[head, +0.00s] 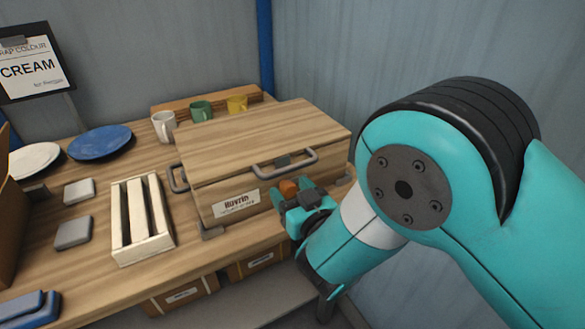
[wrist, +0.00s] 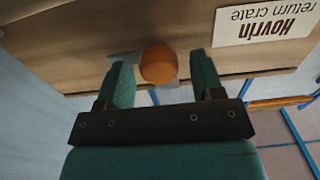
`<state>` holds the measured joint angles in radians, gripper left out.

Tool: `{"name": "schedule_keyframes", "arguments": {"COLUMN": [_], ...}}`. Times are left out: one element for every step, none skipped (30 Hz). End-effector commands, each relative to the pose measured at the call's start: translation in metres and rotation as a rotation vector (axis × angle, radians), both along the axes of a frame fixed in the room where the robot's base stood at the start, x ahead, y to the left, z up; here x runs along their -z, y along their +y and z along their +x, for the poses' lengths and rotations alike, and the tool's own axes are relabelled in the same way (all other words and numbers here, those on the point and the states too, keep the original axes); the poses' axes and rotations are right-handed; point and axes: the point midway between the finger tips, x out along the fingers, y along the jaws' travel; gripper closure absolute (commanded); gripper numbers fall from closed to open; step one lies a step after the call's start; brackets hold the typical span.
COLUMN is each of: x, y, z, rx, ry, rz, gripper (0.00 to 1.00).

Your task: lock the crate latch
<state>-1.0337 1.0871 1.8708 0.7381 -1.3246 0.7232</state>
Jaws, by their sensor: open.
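The return crate (head: 210,200) is a wooden box on the table with its lid down and a label reading "Hovrin return crate" on its front. An orange latch knob (head: 288,187) sits on the crate's front, right of the label. In the wrist view the orange knob (wrist: 158,64) lies between the two teal fingers of my gripper (wrist: 160,82), near their tips, with a gap on each side. My gripper (head: 300,202) is open at the crate's front. A grey plate shows behind the knob; the rest of the latch is hidden by my gripper in the head view.
A grey handle (head: 285,163) sticks out above the latch, and another handle (head: 178,179) is at the crate's left side. A slatted wooden rack (head: 140,217) stands left of the crate. Mugs (head: 200,110) stand behind it, and a blue plate (head: 100,141) lies at the back left.

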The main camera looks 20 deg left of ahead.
Motion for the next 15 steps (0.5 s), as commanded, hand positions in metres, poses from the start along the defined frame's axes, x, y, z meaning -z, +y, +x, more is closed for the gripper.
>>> {"name": "schedule_keyframes", "arguments": {"x": [-0.0062,-0.0059,-0.0052,-0.0046,-0.0043,-0.0036,-0.0029,-0.0022,-0.0016,-0.0013,-0.0009,-0.0004,-0.0001,0.0003,0.0006], "y": [0.0020,0.0031,0.0045,0.0053,0.0061,0.0071,0.0077,0.0081,0.0086,0.0089,0.0092,0.0095,0.0095,0.0096,0.0097], "z": [0.0022,0.0030,0.0042,0.0049,0.0055,0.0063,0.0067,0.0071,0.0074,0.0077,0.0080,0.0081,0.0083,0.0084,0.0083], "rx": [0.001,0.000,0.000,0.000,0.000,0.000,0.000,0.000,0.000,0.000,0.000,0.000,0.000,0.000,0.000], "ry": [0.000,0.001,0.001,0.001,0.001,0.000,0.001,0.001,0.001,0.000,0.000,0.000,0.000,-0.001,-0.001], "rz": [-0.001,-0.001,-0.001,-0.001,-0.001,-0.001,-0.001,-0.001,-0.001,0.000,0.000,0.000,0.000,0.001,0.001], "gripper": [0.39,0.39,0.39,0.39,0.39,0.39,0.39,0.39,0.39,0.39,0.39,0.39,0.39,0.39,0.39]}}
